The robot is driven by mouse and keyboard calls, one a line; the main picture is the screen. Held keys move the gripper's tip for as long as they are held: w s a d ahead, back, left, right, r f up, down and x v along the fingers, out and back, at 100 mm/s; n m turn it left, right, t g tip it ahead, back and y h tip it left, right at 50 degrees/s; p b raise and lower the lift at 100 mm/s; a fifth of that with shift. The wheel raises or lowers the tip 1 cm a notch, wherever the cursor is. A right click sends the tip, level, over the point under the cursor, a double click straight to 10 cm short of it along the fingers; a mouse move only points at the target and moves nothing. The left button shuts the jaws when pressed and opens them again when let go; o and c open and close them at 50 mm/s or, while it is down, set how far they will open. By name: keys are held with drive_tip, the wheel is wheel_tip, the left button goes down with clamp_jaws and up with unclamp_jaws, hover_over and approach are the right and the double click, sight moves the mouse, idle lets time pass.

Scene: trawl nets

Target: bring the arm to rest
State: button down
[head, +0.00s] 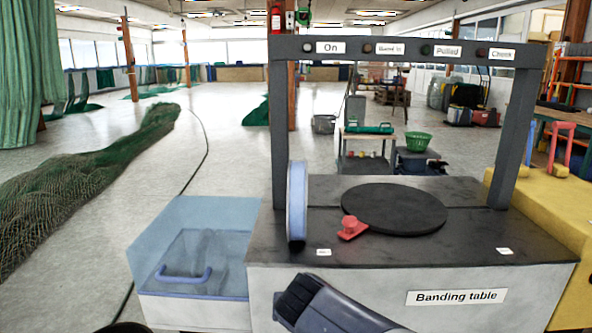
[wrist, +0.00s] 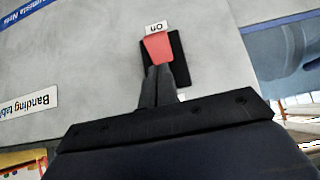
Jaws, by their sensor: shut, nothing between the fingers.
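My gripper (wrist: 158,72) is shut and empty in the wrist view, its dark fingers pressed together. Its tips lie at the edge of a red switch (wrist: 157,47) on a black plate (wrist: 178,55), with a small "On" label (wrist: 156,27) beside it. I cannot tell whether the tips touch the switch. The switch is on the grey face of the banding table, whose name label (wrist: 28,103) shows upside down. In the head view, part of my arm is low in front of the banding table (head: 480,275); the fingertips and switch are hidden there.
The table top carries a black disc (head: 394,209), a red knob (head: 352,227) and an upright blue ring (head: 297,205) under a grey frame (head: 278,120). A clear blue bin (head: 190,250) adjoins its left side, a yellow bench (head: 560,210) its right. Green netting (head: 90,180) lies left.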

sight(307, 268)
drive_tip(key=w+g+p, duration=0.1)
drive_tip(key=p, duration=0.5)
drive_tip(key=w+r+g+p, duration=0.1)
drive_tip(key=g+p, duration=0.1)
drive_tip(key=p, duration=0.3)
drive_tip(key=shift+w+d+r+g+p, duration=0.1)
drive_tip(key=shift+w+r+g+p, duration=0.1)
drive_tip(key=shift+w+g+p, duration=0.15)
drive_tip(key=p, duration=0.2)
drive_tip(key=g+p, duration=0.1)
drive_tip(key=p, duration=0.1)
drive_tip(key=shift+w+r+g, duration=0.1)
drive_tip(key=shift+w+g, duration=0.15)
drive_tip(key=shift+w, duration=0.05)
drive_tip(key=g+p, duration=0.1)
drive_tip(key=p, duration=0.4)
drive_tip(key=shift+w+r+g, duration=0.15)
drive_tip(key=shift+w+g, duration=0.05)
drive_tip(key=shift+g, duration=0.2)
drive_tip(key=shift+w+r+p, duration=0.2)
drive_tip(key=shift+w+p, duration=0.05)
drive_tip(key=shift+p, duration=0.05)
drive_tip(key=shift+w+r, duration=0.2)
drive_tip(key=shift+r, duration=0.35)
drive_tip(key=shift+w+r, duration=0.15)
drive_tip(key=shift+r, duration=0.35)
drive_tip(key=shift+s+r, duration=0.1)
drive_tip(key=shift+r, duration=0.65)
drive_tip(key=shift+s+r, duration=0.1)
